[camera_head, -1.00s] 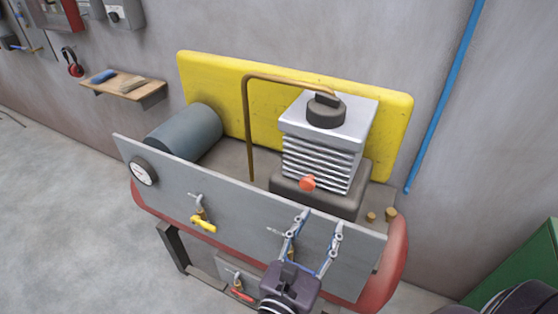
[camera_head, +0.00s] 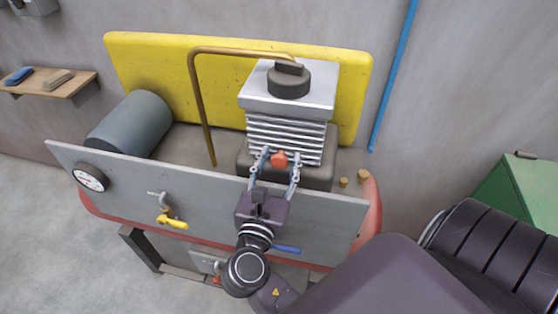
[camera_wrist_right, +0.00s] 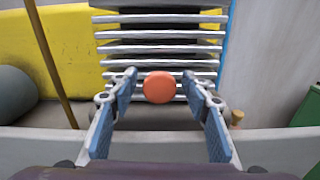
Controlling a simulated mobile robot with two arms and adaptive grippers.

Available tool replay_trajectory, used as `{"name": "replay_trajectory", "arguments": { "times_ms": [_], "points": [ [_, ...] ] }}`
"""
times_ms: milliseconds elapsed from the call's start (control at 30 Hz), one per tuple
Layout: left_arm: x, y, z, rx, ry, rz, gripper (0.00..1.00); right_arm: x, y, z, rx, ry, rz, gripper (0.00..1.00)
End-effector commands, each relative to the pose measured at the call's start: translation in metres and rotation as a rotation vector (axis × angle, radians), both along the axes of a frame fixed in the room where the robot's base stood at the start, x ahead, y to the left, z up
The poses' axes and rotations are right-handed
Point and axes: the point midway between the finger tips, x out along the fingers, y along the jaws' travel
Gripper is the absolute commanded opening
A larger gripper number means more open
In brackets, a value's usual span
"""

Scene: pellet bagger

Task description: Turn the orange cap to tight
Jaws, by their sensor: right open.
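The orange cap (camera_head: 279,159) is a small round knob low on the front of the finned silver compressor block (camera_head: 290,140). In the right wrist view the orange cap (camera_wrist_right: 159,87) shows face-on, centred between the two fingertips. My right gripper (camera_head: 277,160) is open, its blue-padded fingers on either side of the cap with a gap at each side. In the wrist view the right gripper (camera_wrist_right: 158,82) holds nothing. I cannot tell how far the fingertips reach past the cap's face. My left gripper is not in view.
A grey front panel (camera_head: 110,175) carries a gauge (camera_head: 90,177), a yellow-handled valve (camera_head: 172,221) and a blue handle (camera_head: 286,249) below my right gripper. A copper pipe (camera_head: 199,100) rises left of the block. Two brass fittings (camera_head: 363,176) stand to its right.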

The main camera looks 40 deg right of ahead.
Motion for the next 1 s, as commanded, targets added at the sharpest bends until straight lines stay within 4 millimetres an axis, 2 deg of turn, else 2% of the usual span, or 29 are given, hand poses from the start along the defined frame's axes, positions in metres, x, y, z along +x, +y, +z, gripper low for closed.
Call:
{"name": "replay_trajectory", "arguments": {
  "times_ms": [100,233,600,1000],
  "points": [
    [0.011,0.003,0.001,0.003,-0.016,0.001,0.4,0.001,-0.001,0.0,0.001,-0.001,0.0,0.44],
    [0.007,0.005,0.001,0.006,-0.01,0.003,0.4,0.001,-0.001,0.0,0.001,-0.001,0.0,0.44],
    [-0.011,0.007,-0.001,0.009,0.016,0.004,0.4,0.001,-0.001,0.0,0.0,0.0,0.0,0.04],
    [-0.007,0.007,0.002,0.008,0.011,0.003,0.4,0.0,-0.001,0.001,0.062,-0.072,0.0,0.03]
  ]
}}
